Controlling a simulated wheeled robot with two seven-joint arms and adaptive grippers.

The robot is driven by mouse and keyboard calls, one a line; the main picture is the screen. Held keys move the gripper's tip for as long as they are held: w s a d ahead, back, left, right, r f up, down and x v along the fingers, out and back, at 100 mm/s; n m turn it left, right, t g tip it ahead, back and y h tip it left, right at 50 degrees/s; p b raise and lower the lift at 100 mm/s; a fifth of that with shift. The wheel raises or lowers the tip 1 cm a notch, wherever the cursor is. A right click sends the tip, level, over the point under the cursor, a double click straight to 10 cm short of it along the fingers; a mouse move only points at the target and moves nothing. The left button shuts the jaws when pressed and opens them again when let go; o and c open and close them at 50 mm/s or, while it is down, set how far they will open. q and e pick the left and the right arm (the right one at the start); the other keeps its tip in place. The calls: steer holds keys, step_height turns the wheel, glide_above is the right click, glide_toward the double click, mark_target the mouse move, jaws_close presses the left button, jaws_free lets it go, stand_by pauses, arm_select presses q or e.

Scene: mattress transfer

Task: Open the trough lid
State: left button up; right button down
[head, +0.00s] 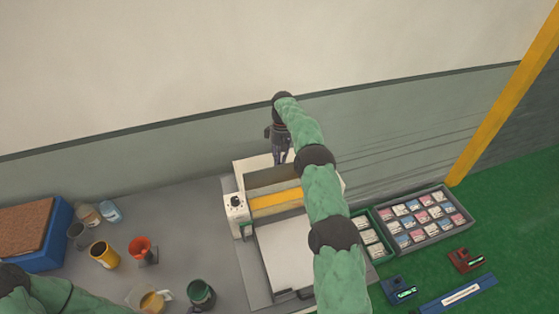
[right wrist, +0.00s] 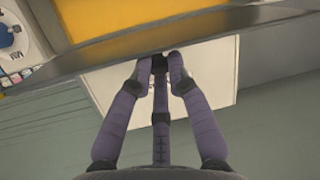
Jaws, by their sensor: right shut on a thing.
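The trough (head: 241,217) is part of a white machine with a knob panel on its left and a yellow strip (head: 275,199) across it. Its lid (head: 262,178) appears as a grey-beige panel behind the yellow strip, raised at a tilt. In the right wrist view the lid (right wrist: 90,72) is a long grey band crossing the picture. My right gripper (head: 281,162) reaches down at the machine's back. Its purple fingers (right wrist: 167,62) are shut on the lid's edge. My left gripper is out of view; only my left arm shows at bottom left.
Several cups, among them a yellow one (head: 104,254) and an orange one (head: 140,247), stand left of the machine. A blue box (head: 57,232) is at far left. A grey crate (head: 427,236) of packets lies right. The wall rises close behind the machine.

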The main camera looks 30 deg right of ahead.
steer(key=shift+x, duration=1.05)
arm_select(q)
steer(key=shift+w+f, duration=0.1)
arm_select(e)
steer(key=c, duration=1.1)
jaws_free()
steer(key=shift+d, duration=0.1)
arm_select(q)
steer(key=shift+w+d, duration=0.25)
arm_select(e)
steer(key=shift+o, duration=0.2)
steer(key=shift+w+d, duration=0.25)
steer(key=shift+w, duration=0.2)
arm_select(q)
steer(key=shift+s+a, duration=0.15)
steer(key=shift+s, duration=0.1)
arm_select(e)
steer(key=shift+s+a+r, duration=0.2)
steer(key=shift+r, duration=0.35)
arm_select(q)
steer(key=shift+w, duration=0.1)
arm_select(e)
step_height(320, 180, up, 9)
steer(key=shift+d, duration=0.15)
steer(key=shift+w, duration=0.1)
